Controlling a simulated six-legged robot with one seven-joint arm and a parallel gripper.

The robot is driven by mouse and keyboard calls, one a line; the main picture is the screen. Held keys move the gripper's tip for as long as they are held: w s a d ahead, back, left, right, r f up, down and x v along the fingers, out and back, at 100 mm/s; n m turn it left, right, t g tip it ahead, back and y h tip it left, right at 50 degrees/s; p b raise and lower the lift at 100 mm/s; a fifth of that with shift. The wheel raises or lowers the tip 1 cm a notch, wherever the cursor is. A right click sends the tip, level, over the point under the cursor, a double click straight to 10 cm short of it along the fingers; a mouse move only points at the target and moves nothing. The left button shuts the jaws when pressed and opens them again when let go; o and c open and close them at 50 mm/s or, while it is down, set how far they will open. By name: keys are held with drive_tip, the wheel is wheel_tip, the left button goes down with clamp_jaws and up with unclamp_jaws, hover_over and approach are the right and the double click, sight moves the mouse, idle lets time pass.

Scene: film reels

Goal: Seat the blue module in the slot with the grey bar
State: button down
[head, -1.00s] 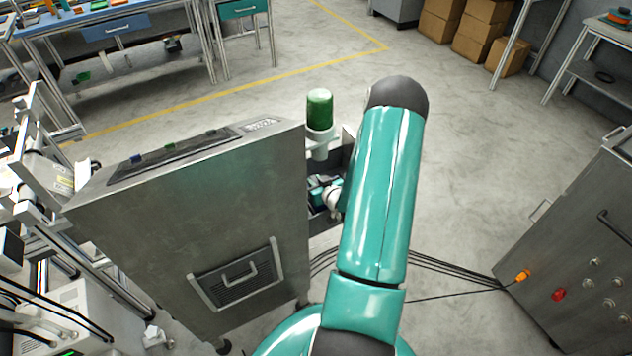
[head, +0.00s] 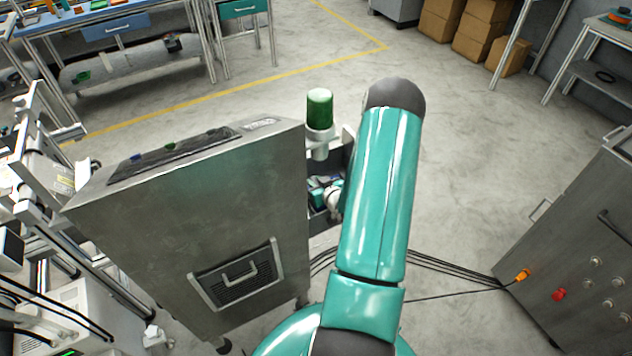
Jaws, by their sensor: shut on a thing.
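My gripper (head: 323,194) shows only in part at the right side of the grey metal cabinet (head: 195,225), beside its open right face. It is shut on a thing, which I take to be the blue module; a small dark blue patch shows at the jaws. My teal arm and the cabinet edge hide most of it. The slots and the grey bar cannot be made out in this view, so I cannot tell how the module stands to its slot.
A green signal lamp (head: 319,108) stands on a white bracket just above my gripper. Black cables (head: 440,265) run across the floor to a second metal cabinet (head: 575,250) at the right. Benches stand at the back left. The floor behind the lamp is clear.

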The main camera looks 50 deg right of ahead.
drive_tip(key=shift+f, duration=0.2)
drive_tip(key=c, duration=1.6)
unclamp_jaws()
drive_tip(key=shift+o, duration=0.2)
drive_tip(key=shift+s, duration=0.15)
drive_tip(key=v, duration=1)
drive_tip(key=shift+s+r, duration=0.2)
drive_tip(key=shift+s, duration=0.15)
drive_tip(key=shift+a, duration=0.1)
